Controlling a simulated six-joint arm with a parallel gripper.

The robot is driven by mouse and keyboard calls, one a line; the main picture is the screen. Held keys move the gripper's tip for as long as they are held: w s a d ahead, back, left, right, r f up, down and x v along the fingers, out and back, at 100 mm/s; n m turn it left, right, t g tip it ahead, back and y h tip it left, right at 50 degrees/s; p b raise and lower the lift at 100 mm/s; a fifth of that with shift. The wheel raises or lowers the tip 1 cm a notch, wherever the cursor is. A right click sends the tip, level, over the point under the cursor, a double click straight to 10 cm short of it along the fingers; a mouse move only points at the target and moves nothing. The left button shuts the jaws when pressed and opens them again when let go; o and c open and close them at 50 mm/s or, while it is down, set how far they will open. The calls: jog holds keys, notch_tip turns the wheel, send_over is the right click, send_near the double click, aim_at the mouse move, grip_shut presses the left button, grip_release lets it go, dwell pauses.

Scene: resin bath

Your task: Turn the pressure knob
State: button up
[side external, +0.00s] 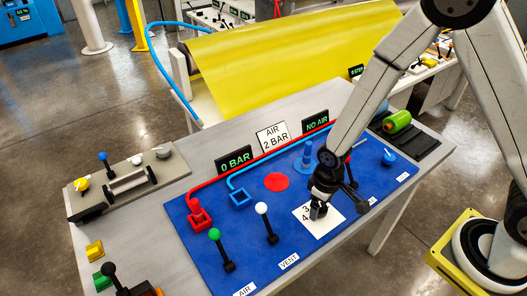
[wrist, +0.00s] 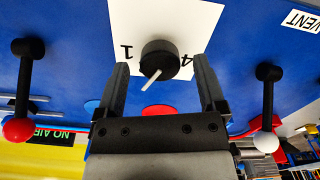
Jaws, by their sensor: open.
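The pressure knob (wrist: 160,55) is a round black dial with a white pointer, on a white card (wrist: 176,18) with upside-down digits 1 and 4 in the wrist view. The pointer slants to the lower left there. My gripper (wrist: 161,63) is open, with one finger on each side of the knob and a visible gap to each. In the side view my gripper (side external: 318,211) is low over the white card (side external: 328,225), which shows 3 and 4, and hides the knob. Contact cannot be told. Displays read 0 BAR (side external: 235,161) and NO AIR (side external: 316,122); a sign (side external: 272,136) reads AIR 2 BAR.
A white-ball lever (side external: 264,222) at VENT and a green-ball lever (side external: 220,248) at AIR stand left of my gripper. A red-ball lever (wrist: 20,100) is on the other side in the wrist view. A red disc (side external: 276,181) lies behind on the blue panel (side external: 180,220).

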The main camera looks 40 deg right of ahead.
aim_at(321, 208)
jog(key=shift+r, duration=3.65)
jog(key=shift+d+r, duration=0.4)
jog(key=s+d+r+m+t, duration=0.2)
jog(key=s+d+r+m, duration=0.1)
jog(key=d+r, duration=0.3)
jog(key=shift+s+d+t, duration=0.3)
jog(key=shift+s+d, duration=0.15)
jog(key=shift+d, duration=0.15)
